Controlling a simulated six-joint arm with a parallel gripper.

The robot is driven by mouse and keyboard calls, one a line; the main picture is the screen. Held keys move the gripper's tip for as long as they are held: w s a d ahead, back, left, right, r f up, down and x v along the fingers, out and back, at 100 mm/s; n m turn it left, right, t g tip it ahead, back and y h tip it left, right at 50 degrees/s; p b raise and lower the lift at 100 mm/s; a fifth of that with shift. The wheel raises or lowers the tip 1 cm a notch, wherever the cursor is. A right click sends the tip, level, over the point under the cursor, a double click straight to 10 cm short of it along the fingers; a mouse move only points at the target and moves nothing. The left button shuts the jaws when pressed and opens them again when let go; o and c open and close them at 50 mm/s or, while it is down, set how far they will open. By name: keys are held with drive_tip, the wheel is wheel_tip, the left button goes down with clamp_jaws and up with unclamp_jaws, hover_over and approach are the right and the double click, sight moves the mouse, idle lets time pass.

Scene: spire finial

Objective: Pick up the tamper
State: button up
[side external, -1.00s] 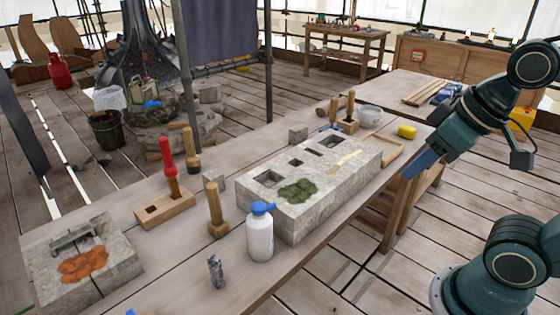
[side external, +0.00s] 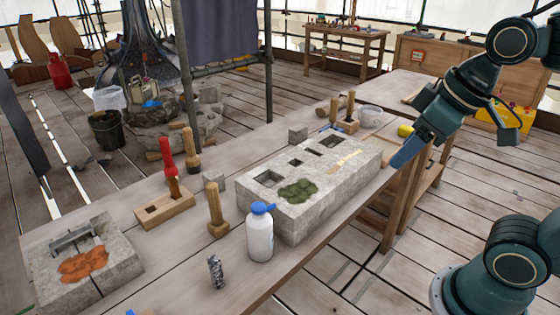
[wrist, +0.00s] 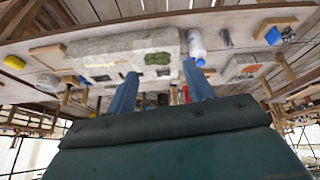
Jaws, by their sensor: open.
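A wooden tool with an upright handle and a block-like foot (side external: 216,212) stands on the bench, left of the white bottle; it looks like the tamper. Similar wooden-handled tools stand behind it (side external: 191,152) and at the far end (side external: 350,112), so I cannot be certain which is the tamper. My gripper (side external: 408,153) is in the air beside the right end of the stone block, well away from these tools. In the wrist view my gripper's (wrist: 160,88) two blue fingers are apart with nothing held between them.
The long stone block (side external: 315,195) with square holes and green moss fills the bench middle. The white bottle with blue cap (side external: 260,235) stands at its near corner. A red-handled tool (side external: 166,158) stands in a wooden block. A slab with orange material (side external: 85,262) lies left.

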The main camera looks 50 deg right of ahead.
drive_tip(key=w+a+r+n+g, duration=0.1)
drive_tip(key=w+r+n, duration=0.15)
drive_tip(key=w, duration=0.25)
drive_tip(key=w+a+r+n, duration=0.1)
drive_tip(key=w+a+n, duration=0.15)
drive_tip(key=w, duration=0.35)
drive_tip(key=n+g, duration=0.4)
drive_tip(key=n, duration=1)
hover_over(212, 184)
drive_tip(key=f, duration=1.2)
drive_tip(key=shift+s+d+f, duration=0.1)
drive_tip(key=shift+s+d, duration=0.05)
drive_tip(key=shift+s, duration=0.1)
drive_tip(key=shift+w+a+f, duration=0.2)
drive_tip(key=shift+a+f, duration=0.05)
drive_tip(key=shift+f, duration=0.15)
drive_tip(key=shift+f, duration=4.3)
